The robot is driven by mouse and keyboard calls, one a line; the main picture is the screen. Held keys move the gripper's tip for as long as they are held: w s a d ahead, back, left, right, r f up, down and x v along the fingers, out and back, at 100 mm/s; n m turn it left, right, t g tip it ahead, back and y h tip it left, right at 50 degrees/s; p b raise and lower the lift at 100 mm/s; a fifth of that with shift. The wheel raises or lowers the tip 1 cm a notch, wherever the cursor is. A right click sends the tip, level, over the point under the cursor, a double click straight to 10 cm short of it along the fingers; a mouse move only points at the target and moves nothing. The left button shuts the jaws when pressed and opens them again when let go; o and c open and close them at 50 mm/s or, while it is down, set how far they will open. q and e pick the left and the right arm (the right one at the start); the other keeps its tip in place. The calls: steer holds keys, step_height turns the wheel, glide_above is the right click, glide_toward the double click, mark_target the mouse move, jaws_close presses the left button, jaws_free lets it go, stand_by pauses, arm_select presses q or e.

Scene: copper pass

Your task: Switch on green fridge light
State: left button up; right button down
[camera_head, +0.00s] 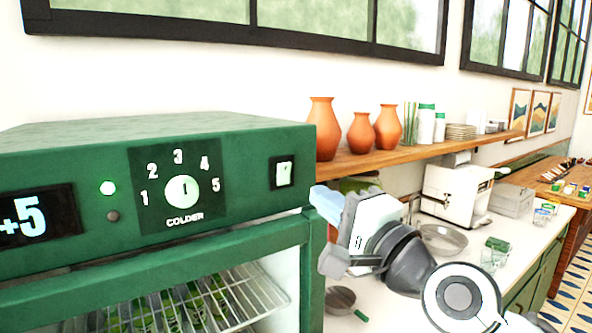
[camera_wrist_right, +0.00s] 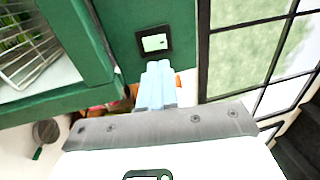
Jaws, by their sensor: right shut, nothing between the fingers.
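The green fridge (camera_head: 80,155) fills the left of the head view. A small black-framed switch with a pale rocker (camera_head: 284,173) sits at the right end of its front panel. The switch also shows in the right wrist view (camera_wrist_right: 154,42), just beyond the fingertips. My right gripper (camera_head: 322,200) is shut and empty, with its light blue fingers together. In the head view it is right of and slightly below the switch; in the wrist view its fingertips (camera_wrist_right: 157,66) point at the switch. A small gap shows there; contact cannot be made out. My left gripper is not in view.
The panel also carries a "+5" display (camera_head: 38,215), a lit lamp (camera_head: 107,188) and a "COLDER" dial (camera_head: 182,191). A wooden shelf (camera_head: 350,165) with orange vases (camera_head: 323,130) is behind my gripper. A pan (camera_head: 342,300) lies on the counter below.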

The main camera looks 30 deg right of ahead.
mark_target(285, 170)
steer(key=p+x, duration=0.2)
steer(key=x, duration=0.6)
steer(key=shift+w, duration=0.25)
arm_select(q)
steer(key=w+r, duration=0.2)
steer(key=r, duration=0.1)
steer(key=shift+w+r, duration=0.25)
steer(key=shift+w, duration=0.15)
arm_select(e)
steer(key=shift+s, duration=0.1)
